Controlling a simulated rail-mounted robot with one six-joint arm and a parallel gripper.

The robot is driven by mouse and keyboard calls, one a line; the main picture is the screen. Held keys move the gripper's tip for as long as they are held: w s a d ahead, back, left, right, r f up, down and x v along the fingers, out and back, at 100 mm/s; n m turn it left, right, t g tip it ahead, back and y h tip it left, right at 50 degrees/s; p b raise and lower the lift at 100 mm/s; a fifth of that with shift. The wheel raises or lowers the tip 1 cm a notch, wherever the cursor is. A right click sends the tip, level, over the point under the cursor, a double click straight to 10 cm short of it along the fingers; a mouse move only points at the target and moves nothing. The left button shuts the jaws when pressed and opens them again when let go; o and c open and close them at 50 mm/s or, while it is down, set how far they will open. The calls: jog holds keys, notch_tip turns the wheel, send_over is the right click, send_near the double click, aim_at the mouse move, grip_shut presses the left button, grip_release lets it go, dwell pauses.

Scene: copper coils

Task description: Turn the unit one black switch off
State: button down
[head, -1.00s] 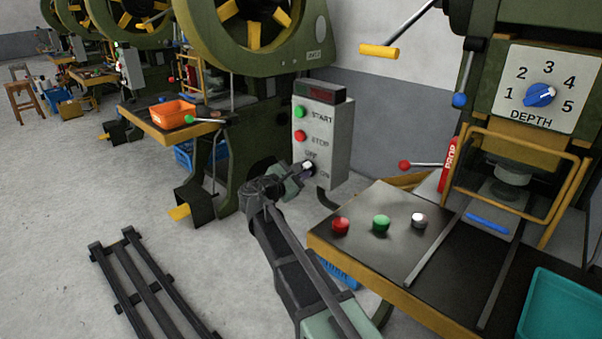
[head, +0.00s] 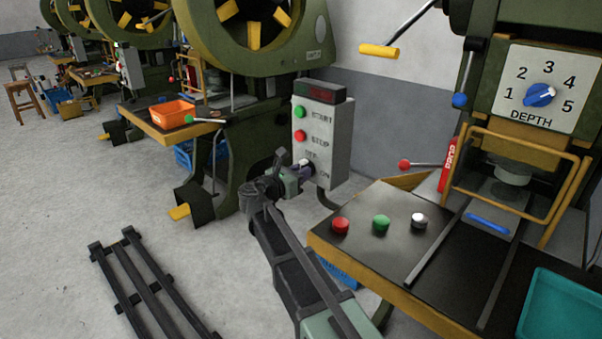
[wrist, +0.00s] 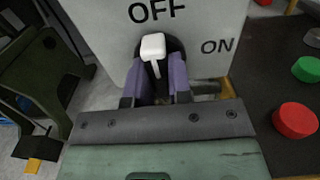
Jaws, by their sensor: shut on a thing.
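The unit one switch is a black round knob with a white pointer (wrist: 152,44), low on the front of a grey control box (head: 340,140). In the wrist view the white pointer's tip is up, just below the word OFF, with ON to its right. My gripper (wrist: 157,70) has its two purple fingers on either side of the knob, shut on it. In the head view my gripper (head: 303,168) is at the lower front of the box and covers most of the switch and part of the OFF lettering.
The box also carries a green START button (head: 299,112) and a red STOP button (head: 300,135). To the right, a dark-topped table (head: 375,250) holds a red, a green and a white button. A black rack (head: 140,285) lies on the floor at left.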

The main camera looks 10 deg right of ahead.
jog(key=c, duration=1)
grip_release()
jog(key=shift+c, duration=0.2)
jog(key=v, duration=1)
jog(key=shift+s+a, duration=0.25)
jog(key=shift+a, duration=0.1)
